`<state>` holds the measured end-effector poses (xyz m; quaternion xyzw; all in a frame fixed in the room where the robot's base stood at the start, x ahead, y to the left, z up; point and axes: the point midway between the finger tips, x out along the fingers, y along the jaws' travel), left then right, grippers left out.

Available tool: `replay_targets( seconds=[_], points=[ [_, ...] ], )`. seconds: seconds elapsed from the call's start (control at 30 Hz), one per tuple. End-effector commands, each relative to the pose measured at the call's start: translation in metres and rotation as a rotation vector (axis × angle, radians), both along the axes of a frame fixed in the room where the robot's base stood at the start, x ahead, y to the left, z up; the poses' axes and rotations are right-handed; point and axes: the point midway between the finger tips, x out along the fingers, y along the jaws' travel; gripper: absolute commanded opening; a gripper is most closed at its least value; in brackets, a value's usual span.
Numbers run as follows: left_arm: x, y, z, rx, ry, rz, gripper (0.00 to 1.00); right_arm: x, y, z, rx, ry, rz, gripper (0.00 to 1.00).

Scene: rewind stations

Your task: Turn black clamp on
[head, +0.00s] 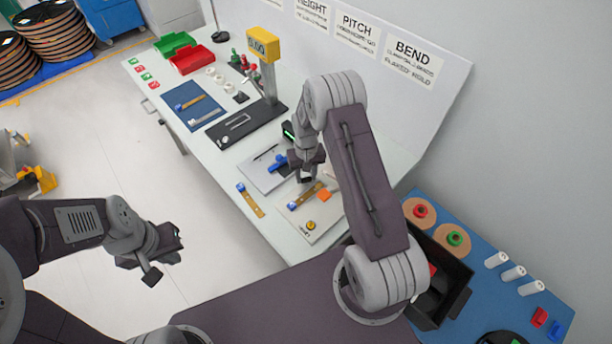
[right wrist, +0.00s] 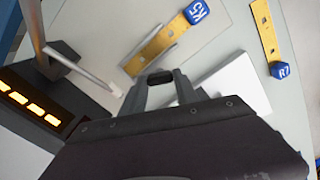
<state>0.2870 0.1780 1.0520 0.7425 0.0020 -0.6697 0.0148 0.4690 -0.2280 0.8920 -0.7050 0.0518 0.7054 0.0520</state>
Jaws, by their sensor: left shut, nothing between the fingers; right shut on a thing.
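My right gripper (head: 306,178) reaches down over the right part of the white workbench, above a pale board. In the right wrist view its fingers (right wrist: 160,88) are shut on a small black piece (right wrist: 160,77); its shape is mostly hidden, and I cannot tell for certain that it is the black clamp. A yellow strip with a blue K5 tag (right wrist: 155,50) lies on the pale board just beyond the fingers. A second strip tagged R7 (right wrist: 264,38) lies farther right. My left gripper (head: 165,258) is shut and empty, over the floor left of the bench.
The pale board (head: 325,226) also carries an orange block (head: 324,195) and a yellow knob (head: 311,225). A white sheet with a blue tool (head: 279,162) lies beside it. A dark device with lit yellow bars (right wrist: 30,105) stands close at left. A black bin (head: 455,270) is at right.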

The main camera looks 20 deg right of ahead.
Motion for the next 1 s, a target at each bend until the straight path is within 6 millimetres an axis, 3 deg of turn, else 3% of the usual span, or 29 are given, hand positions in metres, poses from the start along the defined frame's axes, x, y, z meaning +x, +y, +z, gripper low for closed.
replay_targets(
  seconds=[1.0],
  points=[
    [0.0, 0.0, -0.0096, 0.0, 0.0, 0.0, 0.0, 0.0009, -0.0002, 0.001, 0.0, -0.002, -0.905, 0.0]
  ],
)
